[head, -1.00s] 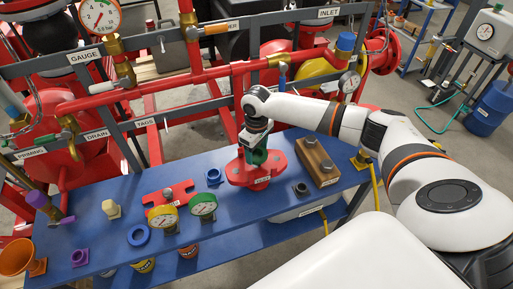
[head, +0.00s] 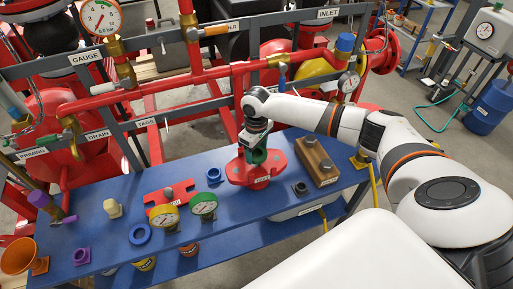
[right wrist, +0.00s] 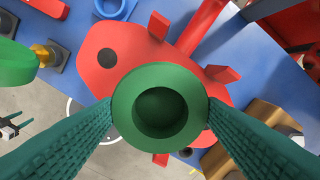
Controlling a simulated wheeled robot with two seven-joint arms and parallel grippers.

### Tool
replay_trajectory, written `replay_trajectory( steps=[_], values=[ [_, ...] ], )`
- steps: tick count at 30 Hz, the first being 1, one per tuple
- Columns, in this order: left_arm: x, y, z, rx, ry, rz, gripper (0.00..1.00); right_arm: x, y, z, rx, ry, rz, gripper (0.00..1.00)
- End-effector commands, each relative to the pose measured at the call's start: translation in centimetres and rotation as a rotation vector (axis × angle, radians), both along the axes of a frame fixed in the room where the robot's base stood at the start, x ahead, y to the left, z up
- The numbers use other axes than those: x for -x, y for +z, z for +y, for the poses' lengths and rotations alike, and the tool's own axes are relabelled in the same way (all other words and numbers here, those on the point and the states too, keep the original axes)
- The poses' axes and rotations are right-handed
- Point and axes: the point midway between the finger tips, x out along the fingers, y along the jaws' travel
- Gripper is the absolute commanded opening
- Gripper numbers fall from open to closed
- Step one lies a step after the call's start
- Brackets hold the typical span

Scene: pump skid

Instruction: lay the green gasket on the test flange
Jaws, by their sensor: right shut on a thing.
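My right gripper (head: 257,160) is over the red test flange (head: 241,174) on the blue bench. In the right wrist view its two green ribbed fingers (right wrist: 160,118) are shut on the green gasket (right wrist: 160,75), one on each side. The gasket is a thick ring with a dark green inside. It covers the middle of the red flange (right wrist: 95,75), whose dark bolt hole and upright red tabs show around it. I cannot tell whether the gasket touches the flange. In the head view the gasket is hard to tell from the green fingers. My left gripper is out of view.
A wooden block (head: 316,160) and a small black fitting (head: 301,188) stand right of the flange. A blue fitting (head: 214,176), a green gauge (head: 203,206), a yellow gauge (head: 164,217) and a blue ring (head: 139,235) are to its left. Red pipework (head: 200,74) runs behind the bench.

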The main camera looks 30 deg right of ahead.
Motion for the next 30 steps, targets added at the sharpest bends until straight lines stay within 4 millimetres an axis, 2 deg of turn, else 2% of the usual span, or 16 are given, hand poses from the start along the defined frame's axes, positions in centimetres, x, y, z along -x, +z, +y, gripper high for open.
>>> replay_trajectory(
  steps=[14,30],
  values=[
    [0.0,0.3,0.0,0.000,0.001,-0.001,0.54,0.0,-0.1,0.0,0.000,0.000,0.001,0.41],
    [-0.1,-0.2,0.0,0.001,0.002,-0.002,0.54,0.0,-1.2,0.0,-0.001,0.000,0.001,0.41]
  ],
)
